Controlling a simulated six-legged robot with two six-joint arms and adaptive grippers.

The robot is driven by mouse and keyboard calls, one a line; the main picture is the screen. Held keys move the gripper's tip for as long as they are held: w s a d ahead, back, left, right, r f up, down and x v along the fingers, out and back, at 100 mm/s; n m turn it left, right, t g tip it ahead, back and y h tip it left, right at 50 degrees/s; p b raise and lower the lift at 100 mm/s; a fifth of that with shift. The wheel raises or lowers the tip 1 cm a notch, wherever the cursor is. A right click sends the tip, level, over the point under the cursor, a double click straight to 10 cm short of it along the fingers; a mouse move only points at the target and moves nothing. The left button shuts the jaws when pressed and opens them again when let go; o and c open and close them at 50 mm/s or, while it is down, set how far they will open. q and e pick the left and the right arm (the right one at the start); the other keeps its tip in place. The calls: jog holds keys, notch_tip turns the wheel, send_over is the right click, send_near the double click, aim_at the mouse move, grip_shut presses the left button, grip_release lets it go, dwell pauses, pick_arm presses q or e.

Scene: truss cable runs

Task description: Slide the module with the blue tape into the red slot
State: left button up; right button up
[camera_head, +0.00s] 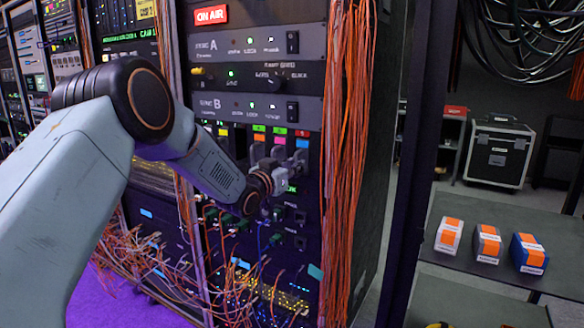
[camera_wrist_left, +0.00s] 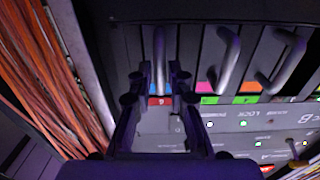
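The module with the blue tape (camera_head: 302,143) stands upright at the right end of a row of modules in the rack, directly under a red label (camera_head: 302,133). In the left wrist view its blue tape (camera_wrist_left: 158,88) lines up with the red label (camera_wrist_left: 160,101), and its grey handle (camera_wrist_left: 158,62) stands out from the face. My left gripper (camera_wrist_left: 160,72) has one finger on each side of that handle. Whether the fingers press on it is unclear. In the head view my left gripper (camera_head: 277,165) partly covers the modules. My right gripper is out of view.
Neighbouring modules with handles (camera_wrist_left: 230,60) stand close beside it. Orange cables (camera_head: 348,130) hang along the rack's right edge, and loose cables (camera_head: 150,262) tangle low in front. A dark shelf (camera_head: 450,210) at right bears three small orange-striped boxes (camera_head: 488,244).

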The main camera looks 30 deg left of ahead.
pick_arm(q)
jog(key=shift+o, duration=1.4)
jog(key=shift+w+f, duration=0.1)
jog(key=shift+f, duration=0.05)
jog(key=shift+s, duration=0.25)
jog(key=s, duration=0.8)
jog(key=s+a, duration=0.1)
jog(key=s, duration=0.3)
jog(key=shift+w, duration=0.1)
